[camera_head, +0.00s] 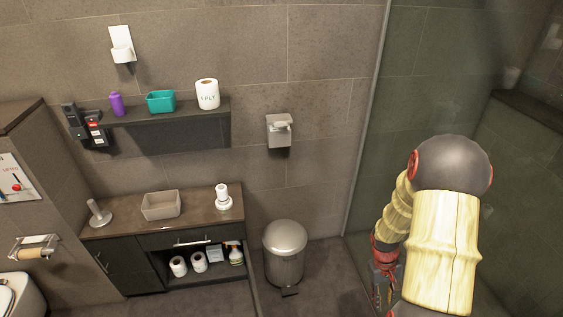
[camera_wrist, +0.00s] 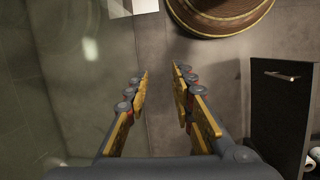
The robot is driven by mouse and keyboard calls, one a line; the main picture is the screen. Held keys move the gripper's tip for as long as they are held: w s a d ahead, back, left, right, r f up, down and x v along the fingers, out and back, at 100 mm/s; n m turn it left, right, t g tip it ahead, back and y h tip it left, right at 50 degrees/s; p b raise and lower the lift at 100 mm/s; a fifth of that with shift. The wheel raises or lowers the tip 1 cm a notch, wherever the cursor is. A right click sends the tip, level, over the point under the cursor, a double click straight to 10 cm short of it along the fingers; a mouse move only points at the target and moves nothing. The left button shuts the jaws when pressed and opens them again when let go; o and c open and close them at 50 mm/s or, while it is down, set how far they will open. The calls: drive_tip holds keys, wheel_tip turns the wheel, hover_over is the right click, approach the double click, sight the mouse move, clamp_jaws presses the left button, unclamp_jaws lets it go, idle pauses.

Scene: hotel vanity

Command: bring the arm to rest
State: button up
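My arm (camera_head: 440,240) is bent at the right of the head view, in front of the glass partition. My gripper (camera_head: 384,284) hangs low at its end, to the right of the pedal bin (camera_head: 285,250) and apart from it. In the wrist view my gripper (camera_wrist: 160,76) has its two yellow-padded fingers apart, with only bare floor or wall showing between them. It holds nothing. The fingertips are small and partly dark in the head view.
A glass partition (camera_head: 400,120) stands behind my arm. A vanity (camera_head: 140,226) with a grey box (camera_head: 160,205) is at the left, below a shelf (camera_head: 160,115). A round brown-ribbed thing (camera_wrist: 222,14) is cut off in the wrist view, near a dark handled panel (camera_wrist: 280,112).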

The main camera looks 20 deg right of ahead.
drive_tip(key=s+a+r+t, duration=0.1)
drive_tip(key=a+r+t, duration=0.1)
drive_tip(key=a+r, duration=0.7)
drive_tip(key=s+a+r+n+t+p, duration=0.1)
drive_tip(key=a+r, duration=0.8)
drive_tip(key=r, duration=0.9)
drive_tip(key=s+a+r+n+t+y+p, duration=0.1)
drive_tip(key=s+a+r+t, duration=0.1)
drive_tip(key=a+r+t, duration=0.3)
drive_tip(key=a+r, duration=0.4)
drive_tip(key=r, duration=0.4)
drive_tip(key=shift+s+a+r, duration=0.2)
drive_tip(key=shift+a+r, duration=0.05)
drive_tip(key=shift+r, duration=0.05)
